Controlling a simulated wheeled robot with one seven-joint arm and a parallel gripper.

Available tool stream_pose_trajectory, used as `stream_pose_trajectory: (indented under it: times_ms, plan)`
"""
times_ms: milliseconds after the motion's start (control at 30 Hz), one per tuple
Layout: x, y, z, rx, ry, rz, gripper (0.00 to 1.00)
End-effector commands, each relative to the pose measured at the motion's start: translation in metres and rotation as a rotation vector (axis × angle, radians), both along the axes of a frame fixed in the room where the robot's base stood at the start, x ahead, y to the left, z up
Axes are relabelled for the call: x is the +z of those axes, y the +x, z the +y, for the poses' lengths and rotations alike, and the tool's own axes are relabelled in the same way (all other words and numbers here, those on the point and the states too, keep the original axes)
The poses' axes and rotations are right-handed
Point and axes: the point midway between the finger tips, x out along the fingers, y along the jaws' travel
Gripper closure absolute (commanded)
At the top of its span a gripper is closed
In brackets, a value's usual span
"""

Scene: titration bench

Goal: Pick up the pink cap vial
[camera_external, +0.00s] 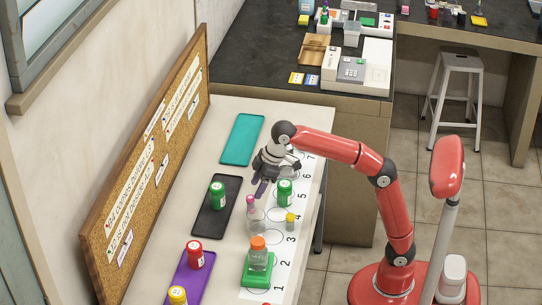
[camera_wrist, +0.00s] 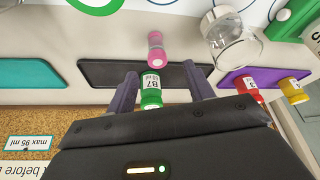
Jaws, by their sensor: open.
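The pink cap vial (camera_external: 250,203) stands on the white bench beside the clear glass vessel, near the numbered strip. In the wrist view the pink vial (camera_wrist: 156,50) shows just beyond my fingertips, roughly centred between them. My gripper (camera_external: 263,184) is open and empty over the bench, above and a little behind the vial in the external view. In the wrist view my two gripper fingers (camera_wrist: 161,72) are spread apart. A green-capped vial (camera_wrist: 151,90) on the black tray shows in the gap between the fingers, farther off; I see no contact.
A clear glass vessel (camera_wrist: 230,40) is close to the pink vial. Black tray (camera_external: 207,226), teal tray (camera_external: 242,138) and purple tray (camera_external: 202,278) line the bench by the corkboard (camera_external: 120,205).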

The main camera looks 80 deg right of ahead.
Motion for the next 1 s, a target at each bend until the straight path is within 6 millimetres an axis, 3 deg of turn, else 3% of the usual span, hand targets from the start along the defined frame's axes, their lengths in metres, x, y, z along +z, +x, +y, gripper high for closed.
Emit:
stream_pose_trajectory:
  times_ms: [600, 933, 1000]
  plan:
    - [-0.072, 0.021, 0.003, 0.0, 0.001, 0.001, 0.48]
    - [-0.077, 0.024, 0.004, -0.001, 0.001, -0.001, 0.48]
    - [-0.077, 0.024, 0.004, -0.001, 0.001, -0.001, 0.57]
